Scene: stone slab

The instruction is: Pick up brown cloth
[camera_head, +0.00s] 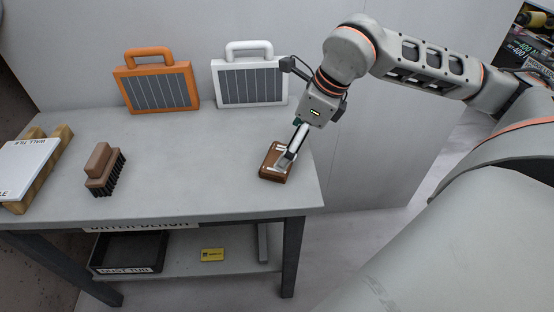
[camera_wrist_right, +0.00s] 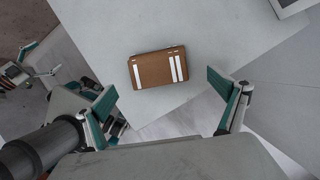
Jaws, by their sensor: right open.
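The brown cloth (camera_head: 274,163) is a small folded block with white stripes, lying flat near the right end of the grey bench. In the right wrist view the cloth (camera_wrist_right: 160,70) lies between and beyond the open fingers, with its striped side up. My right gripper (camera_head: 288,158) is above the cloth in the head view, covering part of it. In the right wrist view my right gripper (camera_wrist_right: 162,88) has its fingers wide apart with nothing between the tips. I cannot tell the exact height above the cloth. My left gripper is not in the head view.
A brown brush (camera_head: 103,170) stands on the grey bench (camera_head: 205,195), left of the cloth. Orange (camera_head: 158,90) and white (camera_head: 250,84) framed panels with handles stand at the back. A white board (camera_head: 28,170) is at far left. A black tub (camera_head: 130,252) and yellow block (camera_head: 212,254) sit below.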

